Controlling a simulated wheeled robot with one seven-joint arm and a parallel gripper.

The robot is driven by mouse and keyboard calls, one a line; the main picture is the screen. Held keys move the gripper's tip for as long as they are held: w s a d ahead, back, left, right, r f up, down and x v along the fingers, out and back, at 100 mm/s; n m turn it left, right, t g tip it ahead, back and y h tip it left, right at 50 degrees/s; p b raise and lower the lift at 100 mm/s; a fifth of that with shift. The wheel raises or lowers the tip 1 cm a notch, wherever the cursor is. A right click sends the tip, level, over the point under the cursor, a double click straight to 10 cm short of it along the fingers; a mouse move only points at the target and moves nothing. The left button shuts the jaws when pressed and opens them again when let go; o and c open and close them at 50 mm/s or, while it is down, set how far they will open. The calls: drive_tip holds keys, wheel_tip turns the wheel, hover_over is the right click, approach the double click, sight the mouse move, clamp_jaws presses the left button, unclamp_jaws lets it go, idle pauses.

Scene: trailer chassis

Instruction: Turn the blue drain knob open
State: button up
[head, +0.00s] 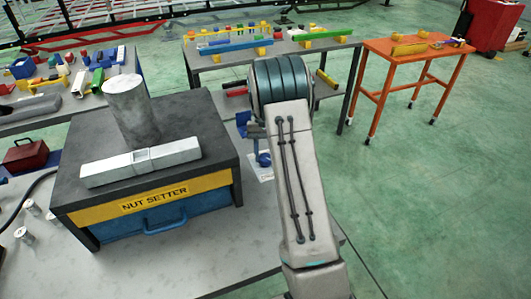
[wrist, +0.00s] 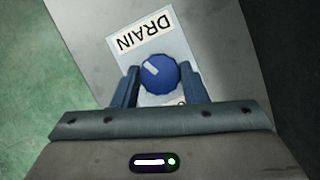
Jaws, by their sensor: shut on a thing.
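The blue drain knob (wrist: 158,74) is round with a white mark on its face. It sits on a pale plate (wrist: 172,33) with a "DRAIN" label, which appears upside down and tilted in the wrist view. The white mark points to the upper left. My gripper (wrist: 160,85) has its two blue fingers closed on either side of the knob. In the head view my gripper (head: 252,150) reaches down beside the nut setter box, and my arm hides part of it. The plate's lower part is mostly hidden by my fingers and the knob.
A dark-topped "NUT SETTER" box (head: 190,187) stands left of my arm, with a metal cylinder (head: 130,108) and a square metal bar (head: 141,161) on it. Behind are a grey table (head: 215,59) with coloured parts and an orange table (head: 415,51). Green floor lies open at right.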

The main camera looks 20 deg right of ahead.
drive_tip(key=m, duration=0.2)
drive_tip(key=m+t+y, duration=0.1)
drive_tip(key=m, duration=0.1)
drive_tip(key=shift+s+d+m+y, duration=0.1)
drive_tip(key=shift+m+y, duration=0.2)
idle(0.4)
drive_tip(key=o, duration=1)
drive_tip(key=shift+r, duration=0.1)
drive_tip(key=b+v, duration=0.1)
drive_tip(key=v, duration=1.2)
drive_tip(key=shift+d+r, duration=0.15)
drive_tip(key=shift+r, duration=0.1)
